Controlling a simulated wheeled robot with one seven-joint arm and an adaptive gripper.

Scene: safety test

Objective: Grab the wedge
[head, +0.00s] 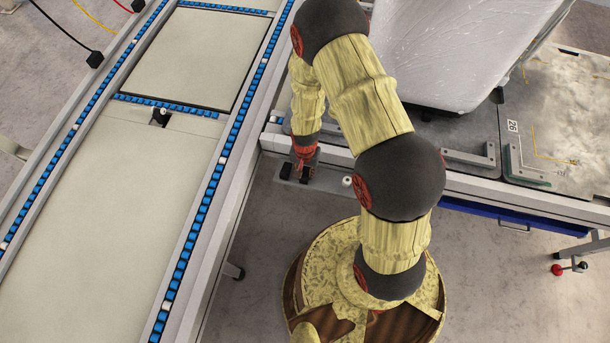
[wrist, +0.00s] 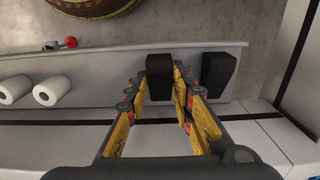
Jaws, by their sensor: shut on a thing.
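My gripper (wrist: 163,88) has its yellow fingers on either side of a black wedge-like block (wrist: 173,62) and is shut on it in the wrist view. The block's lower part is partly hidden by the fingertips. A second, similar black block (wrist: 214,72) stands just right of the fingers, apart from the held one. In the head view my gripper (head: 304,158) points down at the grey frame edge, with the held block (head: 305,174) under it. The other black block (head: 286,170) is to its left.
White cylinders (wrist: 50,89) lie left of the fingers on the grey ledge (wrist: 85,62). In the head view, a conveyor (head: 110,210) with blue rollers runs on the left. A workbench (head: 560,120) with a plastic-wrapped object (head: 455,45) is at the right.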

